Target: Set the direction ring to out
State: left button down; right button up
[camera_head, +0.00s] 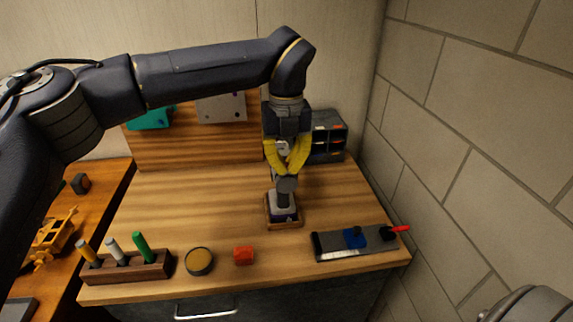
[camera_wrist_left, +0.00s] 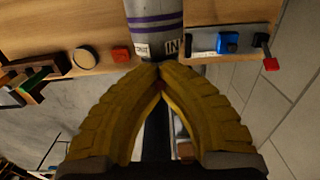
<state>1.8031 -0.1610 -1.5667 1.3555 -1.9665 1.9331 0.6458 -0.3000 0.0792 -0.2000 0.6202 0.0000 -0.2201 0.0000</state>
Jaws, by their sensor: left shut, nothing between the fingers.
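A grey upright tool (camera_head: 284,197) stands in a small wooden holder (camera_head: 284,226) on the table. In the left wrist view it is a grey cylinder (camera_wrist_left: 155,8) with purple bands. Its end nearest the fingers is a ring (camera_wrist_left: 157,49) with two white labels; the right one reads IN, the left one is too small to read surely. My left gripper (camera_head: 286,172) has yellow fingers and is shut and empty. Its tips (camera_wrist_left: 158,69) meet right by the ring's labelled side; I cannot tell whether they touch it. The right gripper is not in view.
A rack with several coloured handles (camera_head: 125,267), a round tin (camera_head: 199,261) and a red block (camera_head: 244,256) lie front left. A dark tray (camera_head: 340,252) with a blue block and a red-handled piece lies front right. A dark organizer (camera_head: 328,137) stands behind.

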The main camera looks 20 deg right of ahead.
pick_arm(q)
jog(key=shift+a, duration=0.1)
jog(key=shift+w+a+f+g+h, duration=0.1)
jog(key=shift+a+g+h, duration=0.2)
jog(key=shift+h, duration=0.45)
jog(key=shift+w+a+g+h, duration=0.1)
jog(key=shift+a+h, duration=0.25)
jog(key=shift+h, duration=0.4)
jog(key=shift+w+a+f+g+h, duration=0.15)
jog(key=shift+a+h, duration=0.1)
jog(key=shift+h, duration=0.4)
jog(key=shift+s+a+f+g+h, duration=0.15)
jog(key=shift+a+h, duration=0.1)
jog(key=shift+h, duration=0.4)
jog(key=shift+w+r, duration=0.1)
jog(key=c, duration=1.5)
grip_release()
